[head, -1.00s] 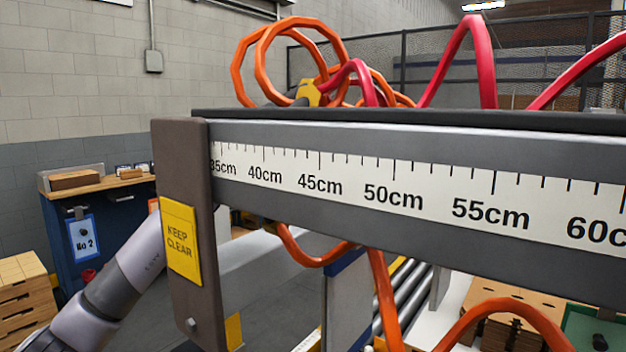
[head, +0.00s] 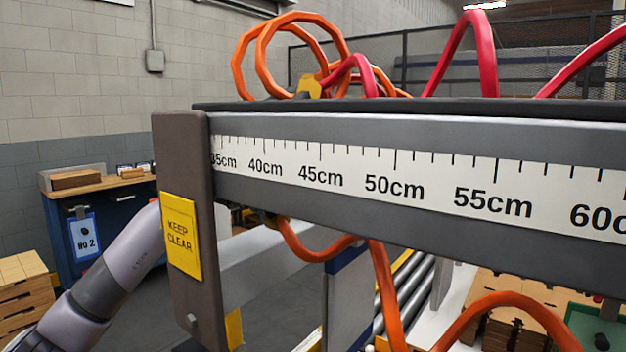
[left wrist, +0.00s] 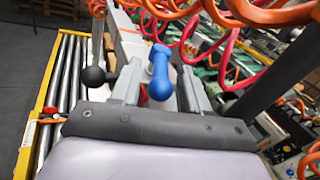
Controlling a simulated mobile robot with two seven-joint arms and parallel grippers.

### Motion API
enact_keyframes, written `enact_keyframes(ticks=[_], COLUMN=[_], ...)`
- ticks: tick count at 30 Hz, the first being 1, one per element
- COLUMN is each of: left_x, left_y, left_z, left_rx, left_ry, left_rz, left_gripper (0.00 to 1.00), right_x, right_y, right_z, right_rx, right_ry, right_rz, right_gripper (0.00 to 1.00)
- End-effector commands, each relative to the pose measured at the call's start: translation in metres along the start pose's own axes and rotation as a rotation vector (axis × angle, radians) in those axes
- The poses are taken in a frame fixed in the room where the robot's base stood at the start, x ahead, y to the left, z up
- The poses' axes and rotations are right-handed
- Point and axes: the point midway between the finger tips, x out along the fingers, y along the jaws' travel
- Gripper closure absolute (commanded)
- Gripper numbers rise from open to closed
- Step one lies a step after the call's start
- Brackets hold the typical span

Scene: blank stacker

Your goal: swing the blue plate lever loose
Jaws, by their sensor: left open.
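A blue lever (left wrist: 159,72) with a rounded end shows in the left wrist view. It stands between the two fingers of my left gripper (left wrist: 161,80), which is open; I cannot tell whether either finger touches it. A black ball knob (left wrist: 94,77) is just left of the left finger. A small red part shows beside the lever's lower end. In the head view my left arm reaches up behind the brown post, which hides its gripper. The head view does not show the blue lever. My right gripper is in neither view.
A grey beam with a centimetre scale (head: 380,175) and a brown post (head: 185,290) with a yellow sign block the head view. Orange hoses (head: 385,290) and red hoses hang around the beam. Metal rollers (left wrist: 68,75) run at left in the wrist view.

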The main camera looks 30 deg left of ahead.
Motion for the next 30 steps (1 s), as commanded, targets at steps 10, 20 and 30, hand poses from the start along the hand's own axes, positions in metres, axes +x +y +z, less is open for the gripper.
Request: enact_keyframes(ticks=[10, 20, 30], left_x=[-0.047, -0.055, -0.047], left_y=[0.001, 0.000, 0.006], left_z=[-0.003, 0.000, -0.013], left_rx=[0.000, -0.001, -0.063], left_ry=[0.001, 0.000, 0.003], left_rz=[0.002, -0.001, -0.015], left_gripper=[0.55, 0.55, 1.00], right_x=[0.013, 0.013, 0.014], right_y=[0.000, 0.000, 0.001], right_z=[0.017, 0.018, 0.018], right_rx=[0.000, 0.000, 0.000], right_ry=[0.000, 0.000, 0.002], right_rz=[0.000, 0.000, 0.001], right_gripper=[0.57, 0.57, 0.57])
